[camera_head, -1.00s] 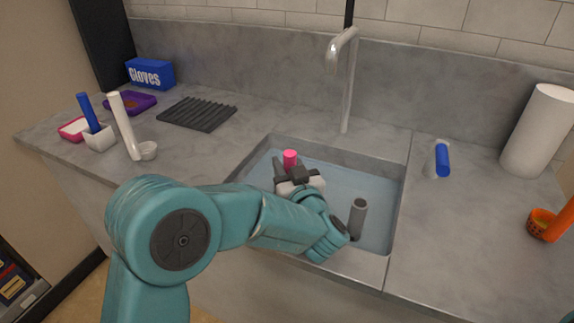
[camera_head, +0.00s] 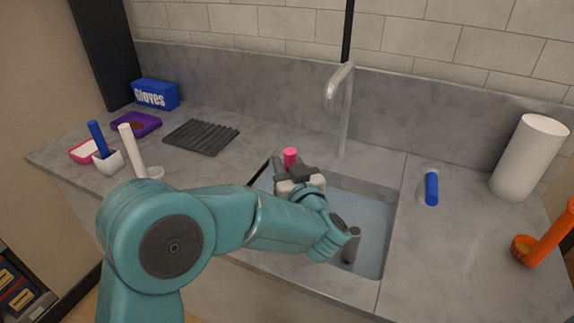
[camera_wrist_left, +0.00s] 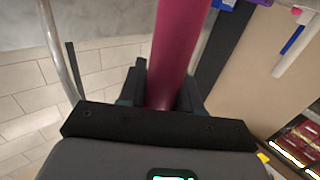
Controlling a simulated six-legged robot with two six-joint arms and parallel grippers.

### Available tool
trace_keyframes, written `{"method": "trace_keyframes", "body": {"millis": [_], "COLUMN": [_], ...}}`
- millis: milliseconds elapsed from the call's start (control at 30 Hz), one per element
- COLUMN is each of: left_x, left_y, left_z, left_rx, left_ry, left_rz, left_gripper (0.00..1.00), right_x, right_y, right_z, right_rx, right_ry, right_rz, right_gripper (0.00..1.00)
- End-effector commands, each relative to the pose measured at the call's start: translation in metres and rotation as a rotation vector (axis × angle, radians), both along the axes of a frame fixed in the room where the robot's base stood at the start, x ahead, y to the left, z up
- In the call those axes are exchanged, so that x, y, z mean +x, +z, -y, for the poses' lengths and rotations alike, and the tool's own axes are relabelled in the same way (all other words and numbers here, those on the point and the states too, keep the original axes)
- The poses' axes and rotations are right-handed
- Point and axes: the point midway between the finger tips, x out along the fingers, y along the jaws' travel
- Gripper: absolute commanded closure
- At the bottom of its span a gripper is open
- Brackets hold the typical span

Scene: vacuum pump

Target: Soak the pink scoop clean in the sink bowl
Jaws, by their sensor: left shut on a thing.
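The pink scoop (camera_head: 290,156) shows in the head view only as a short pink handle top above my left gripper (camera_head: 294,172). In the left wrist view its pink handle (camera_wrist_left: 178,45) stands between the two dark fingers of my left gripper (camera_wrist_left: 160,85), which is shut on it. The scoop's lower end is hidden behind my gripper and arm. The sink bowl (camera_head: 372,222) holds bluish water, and my gripper is over its back left part. Whether the scoop touches the water cannot be seen. My right gripper is not in view.
A grey tube (camera_head: 352,246) stands in the sink. The faucet (camera_head: 342,100) rises behind it. A white scoop (camera_head: 130,145), a blue-handled scoop (camera_head: 98,138), a ribbed dark mat (camera_head: 200,137) and a glove box (camera_head: 154,94) are left; a blue-handled item (camera_head: 431,188), paper roll (camera_head: 528,158) and orange scoop (camera_head: 552,233) right.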

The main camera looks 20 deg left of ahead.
Motion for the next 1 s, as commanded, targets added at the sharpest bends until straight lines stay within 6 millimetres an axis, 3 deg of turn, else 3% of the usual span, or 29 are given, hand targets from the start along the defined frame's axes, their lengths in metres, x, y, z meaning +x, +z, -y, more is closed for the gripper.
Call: {"method": "trace_keyframes", "body": {"millis": [467,1000], "left_x": [0.000,0.000], "left_y": [0.045,0.045], "left_z": [0.000,0.000], "left_rx": [-0.001,0.000], "left_ry": [-0.001,0.000], "left_rz": [0.001,0.000], "left_gripper": [1.00,1.00], "right_x": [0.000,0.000], "right_y": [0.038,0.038], "right_z": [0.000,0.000], "right_rx": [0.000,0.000], "right_ry": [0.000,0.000], "right_rz": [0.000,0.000], "right_gripper": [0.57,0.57]}}
